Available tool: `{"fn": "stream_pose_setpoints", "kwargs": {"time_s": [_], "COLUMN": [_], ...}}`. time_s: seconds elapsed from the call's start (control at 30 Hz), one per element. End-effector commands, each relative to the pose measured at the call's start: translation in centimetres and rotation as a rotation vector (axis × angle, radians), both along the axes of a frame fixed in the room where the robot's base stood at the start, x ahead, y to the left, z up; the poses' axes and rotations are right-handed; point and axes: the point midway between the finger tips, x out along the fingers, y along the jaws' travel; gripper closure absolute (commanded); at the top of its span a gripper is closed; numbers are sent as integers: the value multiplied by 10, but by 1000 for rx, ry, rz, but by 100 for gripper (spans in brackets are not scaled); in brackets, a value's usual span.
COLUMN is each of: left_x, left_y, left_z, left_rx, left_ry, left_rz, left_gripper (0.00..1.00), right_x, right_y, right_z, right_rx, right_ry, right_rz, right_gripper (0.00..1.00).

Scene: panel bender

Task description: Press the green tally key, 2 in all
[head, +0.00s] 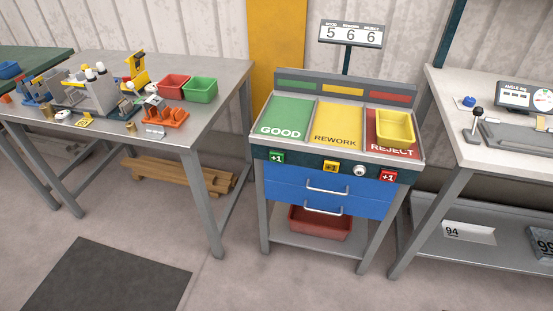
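The green tally key (277,157), marked +1, sits on the dark front strip of the sorting stand, below the green GOOD area (288,115). A yellow key (331,166) and a red +1 key (387,176) sit further right on the same strip, with a round silver knob (359,171) between them. The tally display (351,33) on a post behind the stand reads 5 under GOOD, 6 under REWORK and 6 under REJECT. Neither of my grippers shows in the head view.
A yellow bin (395,126) stands on the REJECT area. Blue drawers (325,191) with handles lie below the keys. A cluttered workbench (215,75) stands left, another bench (505,158) right. The floor in front is clear, with a dark mat (110,278) at left.

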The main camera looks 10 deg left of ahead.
Motion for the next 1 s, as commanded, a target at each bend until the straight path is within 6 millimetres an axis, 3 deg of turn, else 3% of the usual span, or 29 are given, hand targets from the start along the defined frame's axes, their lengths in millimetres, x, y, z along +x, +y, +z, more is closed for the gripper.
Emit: {"fn": "stream_pose_setpoints", "kwargs": {"time_s": [0.1, 1.0], "left_x": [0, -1], "left_y": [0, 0], "left_z": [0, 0], "left_rx": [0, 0], "left_ry": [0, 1], "left_rz": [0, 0], "left_gripper": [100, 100], "right_x": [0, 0], "right_y": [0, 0], "right_z": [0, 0], "right_rx": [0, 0], "right_ry": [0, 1], "right_rz": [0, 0], "right_gripper": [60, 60]}}
